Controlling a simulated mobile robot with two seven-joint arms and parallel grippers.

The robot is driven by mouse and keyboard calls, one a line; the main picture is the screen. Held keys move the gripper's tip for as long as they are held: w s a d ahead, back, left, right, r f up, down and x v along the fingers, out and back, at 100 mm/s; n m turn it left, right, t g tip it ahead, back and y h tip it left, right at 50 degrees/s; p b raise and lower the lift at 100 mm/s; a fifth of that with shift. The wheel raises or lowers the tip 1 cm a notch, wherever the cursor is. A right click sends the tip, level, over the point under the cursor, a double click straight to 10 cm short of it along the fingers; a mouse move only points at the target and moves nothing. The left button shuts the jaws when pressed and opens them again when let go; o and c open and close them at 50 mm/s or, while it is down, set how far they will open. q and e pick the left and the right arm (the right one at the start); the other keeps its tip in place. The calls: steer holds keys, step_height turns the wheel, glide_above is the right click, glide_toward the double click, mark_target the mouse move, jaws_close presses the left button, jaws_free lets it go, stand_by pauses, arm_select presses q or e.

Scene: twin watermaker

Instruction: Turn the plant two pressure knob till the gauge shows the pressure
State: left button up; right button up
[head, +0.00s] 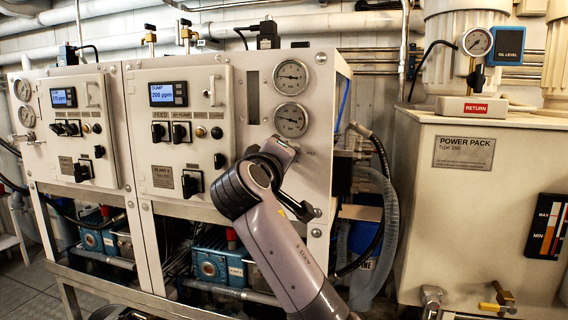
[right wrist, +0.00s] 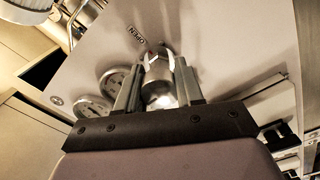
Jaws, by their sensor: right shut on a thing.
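The right-hand panel carries two round pressure gauges, an upper gauge (head: 291,77) and a lower gauge (head: 291,120). Their needles are too small to read surely. My right gripper (head: 284,148) is at the panel just below the lower gauge. In the right wrist view its two fingers stand on either side of a silvery metal pressure knob (right wrist: 158,88) and are shut on it. An "OPEN" marking (right wrist: 137,35) shows beside the knob. In the head view my gripper and wrist hide the knob. My left gripper is not in view.
The right plant's control box (head: 182,130) has a lit display (head: 168,94) and several black switches. A similar plant panel (head: 78,125) stands to the left. Hoses (head: 385,215) and the power pack (head: 470,190) are to the right of my arm.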

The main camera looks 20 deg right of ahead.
steer(key=shift+f+m+b, duration=0.15)
steer(key=shift+m+b, duration=0.15)
steer(key=shift+m, duration=0.7)
steer(key=o, duration=1)
steer(key=shift+o, duration=0.2)
steer(key=b+v, duration=0.1)
steer(key=v, duration=0.6)
steer(key=shift+a, duration=0.1)
